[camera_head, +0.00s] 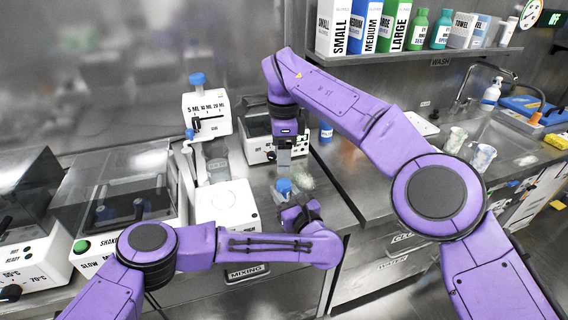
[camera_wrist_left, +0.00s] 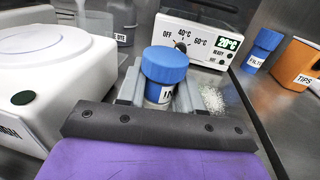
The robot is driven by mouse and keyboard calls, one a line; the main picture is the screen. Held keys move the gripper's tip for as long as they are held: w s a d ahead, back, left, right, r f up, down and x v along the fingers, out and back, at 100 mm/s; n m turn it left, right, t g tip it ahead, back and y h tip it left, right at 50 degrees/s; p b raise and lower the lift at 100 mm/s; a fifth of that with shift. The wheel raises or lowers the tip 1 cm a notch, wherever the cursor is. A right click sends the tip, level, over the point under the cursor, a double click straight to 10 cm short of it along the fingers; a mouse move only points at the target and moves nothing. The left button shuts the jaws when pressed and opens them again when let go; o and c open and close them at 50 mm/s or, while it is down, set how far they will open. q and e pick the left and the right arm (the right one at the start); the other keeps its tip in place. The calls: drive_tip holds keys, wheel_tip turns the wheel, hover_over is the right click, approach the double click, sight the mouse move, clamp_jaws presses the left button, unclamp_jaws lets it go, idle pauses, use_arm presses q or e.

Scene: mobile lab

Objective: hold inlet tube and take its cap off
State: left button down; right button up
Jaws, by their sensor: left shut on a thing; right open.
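The inlet tube, a clear tube with a blue cap (camera_head: 284,186), stands upright in my left gripper (camera_head: 287,201) above the counter. In the left wrist view the blue cap (camera_wrist_left: 165,64) sits on the tube (camera_wrist_left: 158,94), whose label reads "IN". The grey fingers of my left gripper (camera_wrist_left: 160,100) are shut on the tube's body, below the cap. My right gripper (camera_head: 285,158) points down from above, open and empty, a little above the cap and apart from it. The tube's lower part is hidden.
A dispenser with a volume dial (camera_head: 207,115) and a white round-topped device (camera_head: 224,200) stand to the left. A temperature unit (camera_wrist_left: 200,42) stands behind the tube.

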sight(284, 182)
drive_tip(key=m, duration=0.9)
drive_tip(key=shift+m, duration=0.4)
drive_tip(key=m, duration=0.5)
drive_tip(key=shift+r+m, duration=0.1)
drive_tip(key=shift+m, duration=0.3)
drive_tip(key=m, duration=0.9)
drive_tip(key=shift+r, duration=0.1)
drive_tip(key=m, duration=0.3)
drive_tip(key=shift+d+m, duration=0.1)
drive_tip(key=shift+m, duration=0.2)
drive_tip(key=m, duration=0.9)
drive_tip(key=shift+d, duration=0.1)
drive_tip(key=shift+m, duration=0.4)
wheel_tip(284, 182, down, 8)
drive_tip(key=shift+c, duration=0.2)
drive_tip(key=shift+w, duration=0.1)
drive_tip(key=c, duration=1)
